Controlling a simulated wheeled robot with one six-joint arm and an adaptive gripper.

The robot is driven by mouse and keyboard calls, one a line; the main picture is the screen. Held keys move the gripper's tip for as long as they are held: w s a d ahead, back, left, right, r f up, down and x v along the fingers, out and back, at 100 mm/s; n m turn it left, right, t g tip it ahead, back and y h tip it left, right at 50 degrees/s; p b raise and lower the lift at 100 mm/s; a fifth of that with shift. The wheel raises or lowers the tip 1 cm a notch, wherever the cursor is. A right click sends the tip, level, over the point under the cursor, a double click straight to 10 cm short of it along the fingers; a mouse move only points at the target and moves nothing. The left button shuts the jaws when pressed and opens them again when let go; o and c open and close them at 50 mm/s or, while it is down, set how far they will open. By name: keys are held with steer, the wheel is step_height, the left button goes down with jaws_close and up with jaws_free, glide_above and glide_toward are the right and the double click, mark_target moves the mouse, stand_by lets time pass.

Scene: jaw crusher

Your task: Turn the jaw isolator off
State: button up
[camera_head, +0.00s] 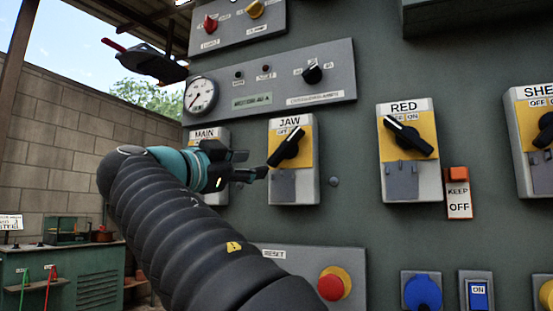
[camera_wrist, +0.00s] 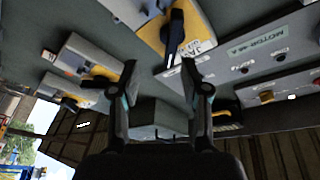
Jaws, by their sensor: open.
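The jaw isolator (camera_head: 293,187) is a grey box with a yellow plate marked JAW on the panel. Its black handle (camera_head: 287,147) slants from lower left to upper right. In the wrist view the isolator's yellow plate (camera_wrist: 196,29) and black handle (camera_wrist: 174,38) show at the top, beyond my fingertips. My gripper (camera_head: 254,166) is just left of the isolator in the head view, with its fingers pointing right. In the wrist view my gripper (camera_wrist: 159,68) has its two fingers spread apart with nothing between them. Whether a finger touches the handle cannot be told.
The MAIN isolator (camera_head: 208,134) is partly hidden behind my gripper. A red stop button (camera_head: 331,287) sits below. A gauge panel (camera_head: 270,85) is above.

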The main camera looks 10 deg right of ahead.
mark_target(283, 146)
steer(key=w+d+r+p, duration=0.1)
steer(key=w+d+r, duration=0.1)
steer(key=d, duration=0.1)
steer(key=w+d+r+m+p, duration=0.1)
steer(key=w+d, duration=0.2)
steer(key=w+d+r+m+h+p, duration=0.1)
steer(key=w+d+r, duration=0.1)
steer(key=d, duration=0.1)
steer(key=shift+w+d+r, duration=0.1)
steer(key=shift+w+r, duration=0.25)
steer(key=shift+w, duration=0.05)
jaws_close()
